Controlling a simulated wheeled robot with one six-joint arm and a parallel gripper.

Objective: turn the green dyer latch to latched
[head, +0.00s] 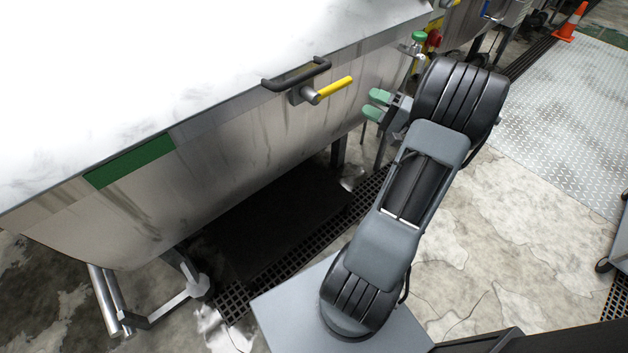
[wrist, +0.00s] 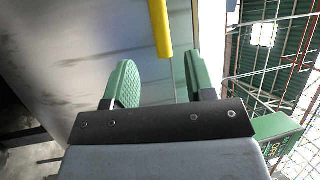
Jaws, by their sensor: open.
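The green dyer is a big steel drum (head: 230,130) with a green label (head: 131,161) on its side. Its latch (head: 333,88) has a yellow lever on a grey round hub, below a black handle on the lid edge. The lever points right and slightly up in the head view. My gripper (head: 377,105) has green fingertips and is apart from the lever, to its right and below it. In the wrist view the yellow lever (wrist: 160,28) shows ahead of my gripper (wrist: 158,85), in line with the gap between the open fingers. Nothing is between the fingers.
A black lid handle (head: 297,74) sits just above the latch. A post with a green button (head: 418,37) and a red button (head: 434,38) stands behind my arm. A floor grate (head: 365,200) runs along the dyer. An orange cone (head: 571,22) stands far right.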

